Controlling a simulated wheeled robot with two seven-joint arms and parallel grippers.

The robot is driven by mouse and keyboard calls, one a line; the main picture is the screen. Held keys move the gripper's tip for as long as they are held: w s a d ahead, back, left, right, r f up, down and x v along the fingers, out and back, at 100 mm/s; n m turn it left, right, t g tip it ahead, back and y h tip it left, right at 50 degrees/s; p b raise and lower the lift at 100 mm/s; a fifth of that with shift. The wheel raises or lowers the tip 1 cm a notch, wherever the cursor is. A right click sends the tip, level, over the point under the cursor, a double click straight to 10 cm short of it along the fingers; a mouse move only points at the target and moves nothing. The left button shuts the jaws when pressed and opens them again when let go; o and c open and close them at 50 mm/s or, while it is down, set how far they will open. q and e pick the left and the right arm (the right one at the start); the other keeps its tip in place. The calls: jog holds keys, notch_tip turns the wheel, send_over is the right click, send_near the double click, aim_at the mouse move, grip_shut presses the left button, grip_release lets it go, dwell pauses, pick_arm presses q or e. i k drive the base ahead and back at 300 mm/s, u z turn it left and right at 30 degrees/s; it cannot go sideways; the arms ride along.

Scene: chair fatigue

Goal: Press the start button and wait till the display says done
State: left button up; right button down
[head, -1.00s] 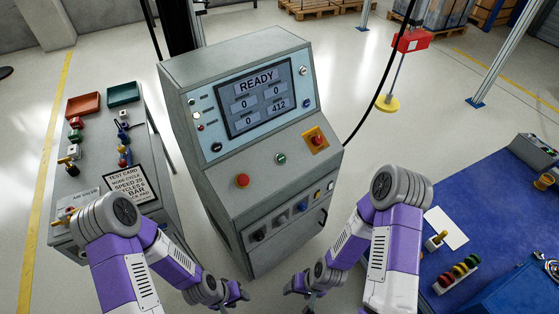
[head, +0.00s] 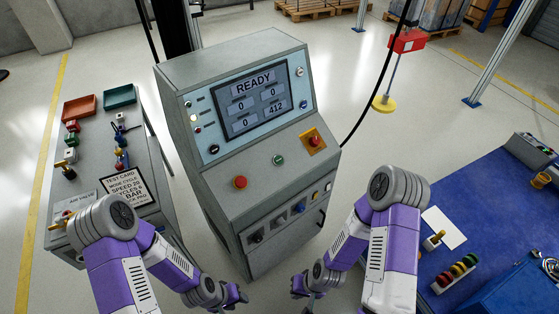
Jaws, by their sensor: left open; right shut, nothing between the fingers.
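The grey control console (head: 222,180) stands upright in front of me. Its display (head: 254,98) reads READY, with small boxes showing 0, 0, 0 and 412. On the sloped panel are a green button (head: 278,160), a red button (head: 240,182) and a red knob on a yellow plate (head: 313,140). I cannot read a start label on any of them. My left gripper (head: 238,300) is low in front of the console, open and touching nothing. My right gripper (head: 304,290) is low to its right, shut and empty. Both are well below the buttons.
A grey side bench (head: 85,178) on the left carries a test card (head: 124,189), red and green trays and coloured fittings. A blue-topped table (head: 465,215) is at right. Floor shows between console and blue table.

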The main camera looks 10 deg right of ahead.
aim_at(278, 160)
jog(key=k, duration=0.5)
jog(key=z, duration=0.65)
jog(key=i, duration=1.15)
jog(key=u, duration=0.1)
